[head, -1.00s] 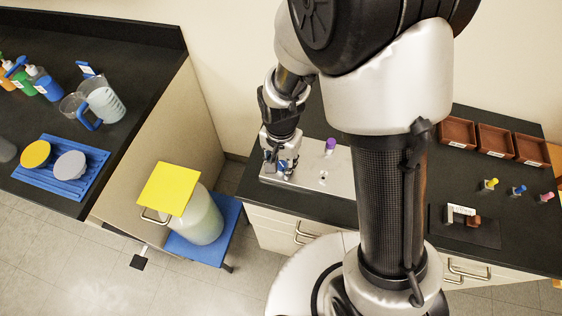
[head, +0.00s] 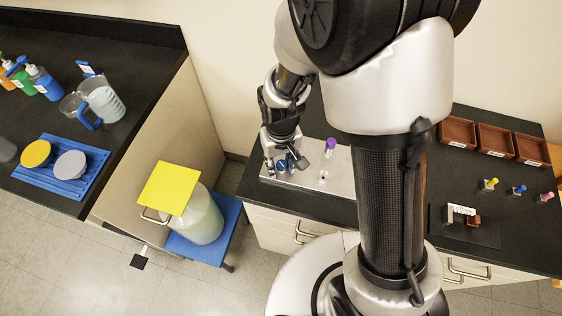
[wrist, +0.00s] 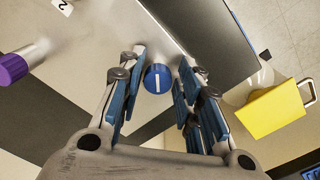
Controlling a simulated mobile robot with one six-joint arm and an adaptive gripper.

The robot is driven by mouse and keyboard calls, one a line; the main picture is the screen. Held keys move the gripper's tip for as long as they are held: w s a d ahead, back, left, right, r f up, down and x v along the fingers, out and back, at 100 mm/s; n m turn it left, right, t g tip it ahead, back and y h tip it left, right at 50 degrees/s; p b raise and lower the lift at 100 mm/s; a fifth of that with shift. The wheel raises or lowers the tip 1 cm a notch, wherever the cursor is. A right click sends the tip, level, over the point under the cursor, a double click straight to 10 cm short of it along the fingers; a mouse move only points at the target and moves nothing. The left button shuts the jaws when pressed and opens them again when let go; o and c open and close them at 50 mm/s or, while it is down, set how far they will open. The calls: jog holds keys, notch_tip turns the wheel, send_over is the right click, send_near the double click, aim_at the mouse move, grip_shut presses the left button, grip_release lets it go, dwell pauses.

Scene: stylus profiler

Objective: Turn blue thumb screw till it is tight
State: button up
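The blue thumb screw (wrist: 158,78) has a round blue head with a white line across it. It sits on the pale metal plate (head: 335,178). My gripper (wrist: 163,65) is open, with its blue-padded fingers apart on either side of the screw head. Gaps show between the head and both fingers in the wrist view. In the head view my gripper (head: 284,165) is over the left end of the plate, and its fingers partly hide the screw. How far the screw is seated cannot be told.
A purple knob (head: 330,144) stands on the plate to the right; it also shows in the wrist view (wrist: 14,69). Several brown trays (head: 457,133) and small coloured knobs (head: 519,190) are farther right on the dark bench. A yellow-topped container (head: 169,188) stands left of the bench.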

jog(key=n, duration=0.4)
jog(key=shift+n, duration=0.3)
jog(key=n, duration=0.4)
jog(key=shift+n, duration=0.3)
jog(key=shift+d, duration=0.1)
jog(key=shift+c, duration=0.6)
grip_shut()
